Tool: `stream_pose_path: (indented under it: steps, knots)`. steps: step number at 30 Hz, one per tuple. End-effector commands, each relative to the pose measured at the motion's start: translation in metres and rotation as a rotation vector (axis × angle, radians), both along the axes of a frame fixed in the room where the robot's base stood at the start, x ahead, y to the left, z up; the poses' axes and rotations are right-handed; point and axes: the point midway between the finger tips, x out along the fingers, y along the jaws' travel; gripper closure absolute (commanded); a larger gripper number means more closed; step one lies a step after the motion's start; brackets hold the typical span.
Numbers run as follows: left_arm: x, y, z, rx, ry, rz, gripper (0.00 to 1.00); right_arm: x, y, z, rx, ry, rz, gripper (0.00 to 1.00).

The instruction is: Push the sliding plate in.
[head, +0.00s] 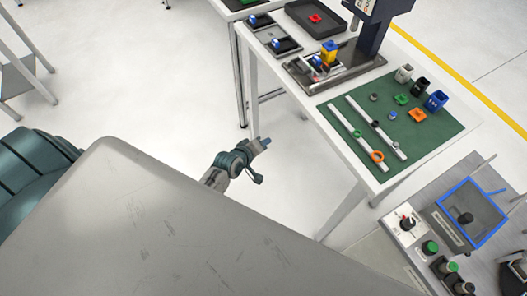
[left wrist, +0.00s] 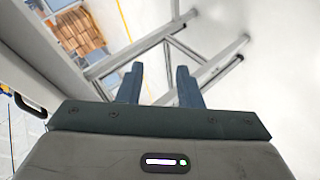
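A dark press machine (head: 372,28) stands on the white table, with a grey metal base plate (head: 350,68) in front of its column. A yellow block (head: 329,48) with a blue top sits on a small fixture there. The sliding plate appears to be part of this fixture, but I cannot tell how far out it is. My left gripper (head: 265,141) is in free air left of the table, well apart from the press. In the left wrist view my left gripper (left wrist: 160,86) has its two blue fingers apart with nothing between them. My right gripper is not in view.
A green mat (head: 412,150) holds rails, rings and small cups. A dark tray (head: 316,18) and small black pads lie at the table's back. A blue-rimmed bin (head: 470,213) and control box (head: 405,226) stand lower right.

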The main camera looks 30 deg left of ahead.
Motion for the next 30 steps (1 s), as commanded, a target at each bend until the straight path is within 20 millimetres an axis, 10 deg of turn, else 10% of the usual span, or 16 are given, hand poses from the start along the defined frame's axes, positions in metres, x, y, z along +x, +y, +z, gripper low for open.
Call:
stream_pose_path:
  steps: [17,21,30]
  knots:
    - [-0.011,0.004,-0.025,0.05,0.037,-0.017,0.68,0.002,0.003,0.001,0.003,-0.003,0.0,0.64]
    - [-0.008,0.009,-0.022,0.078,0.023,-0.02,0.91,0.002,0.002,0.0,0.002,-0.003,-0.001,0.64]
    - [0.028,0.074,0.065,0.688,-0.314,-0.134,1.0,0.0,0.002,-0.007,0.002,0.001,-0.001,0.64]
